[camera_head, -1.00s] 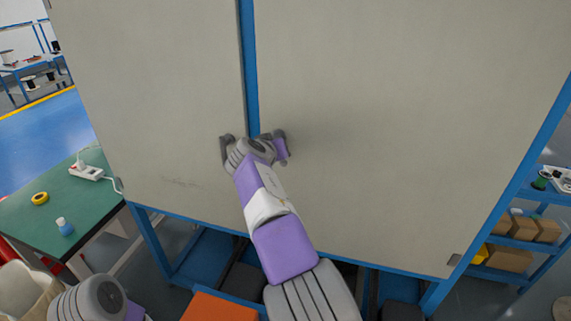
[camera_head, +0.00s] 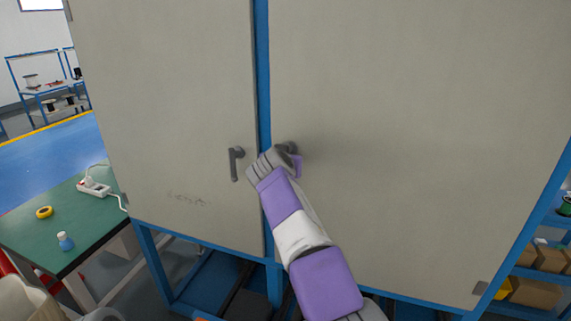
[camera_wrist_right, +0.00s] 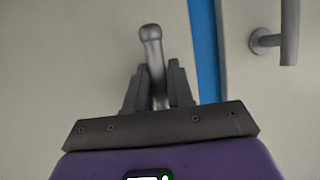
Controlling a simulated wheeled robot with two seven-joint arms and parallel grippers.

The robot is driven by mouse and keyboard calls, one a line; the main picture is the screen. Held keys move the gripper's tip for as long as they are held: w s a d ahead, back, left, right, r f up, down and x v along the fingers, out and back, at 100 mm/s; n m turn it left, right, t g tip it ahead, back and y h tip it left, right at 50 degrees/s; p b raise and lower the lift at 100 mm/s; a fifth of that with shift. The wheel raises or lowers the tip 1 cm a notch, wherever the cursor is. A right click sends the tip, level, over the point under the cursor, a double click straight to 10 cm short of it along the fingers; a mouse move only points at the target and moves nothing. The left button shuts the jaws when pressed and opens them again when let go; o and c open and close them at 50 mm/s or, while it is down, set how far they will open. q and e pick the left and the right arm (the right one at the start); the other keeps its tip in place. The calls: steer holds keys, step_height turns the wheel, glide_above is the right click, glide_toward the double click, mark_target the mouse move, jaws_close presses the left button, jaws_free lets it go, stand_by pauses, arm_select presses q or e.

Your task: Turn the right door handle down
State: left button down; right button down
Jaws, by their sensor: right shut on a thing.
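The grey right door handle (camera_head: 288,147) is on the right cabinet door (camera_head: 420,150), close to the blue centre post. My right gripper (camera_wrist_right: 155,85) is shut on this handle. In the right wrist view the handle (camera_wrist_right: 151,45) runs between the two dark fingers, with its rounded end showing beyond them. In the head view my wrist hides most of the handle, so its angle is hard to tell there. The left door handle (camera_head: 236,163) hangs nearly upright on the left door, free; it also shows in the wrist view (camera_wrist_right: 290,35). My left gripper is not in view.
A blue post (camera_head: 263,80) runs between the two closed doors. A green table (camera_head: 95,220) with a power strip (camera_head: 94,187), yellow tape (camera_head: 45,212) and a small bottle (camera_head: 66,241) stands at the left. A blue shelf with boxes (camera_head: 535,290) stands at the right.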

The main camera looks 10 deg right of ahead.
steer(key=c, duration=1.1)
jaws_free()
steer(key=shift+s, duration=0.1)
steer(key=b+v, duration=0.1)
steer(key=v, duration=0.6)
steer(key=shift+s+a+r, duration=0.1)
steer(key=shift+s+r, duration=0.05)
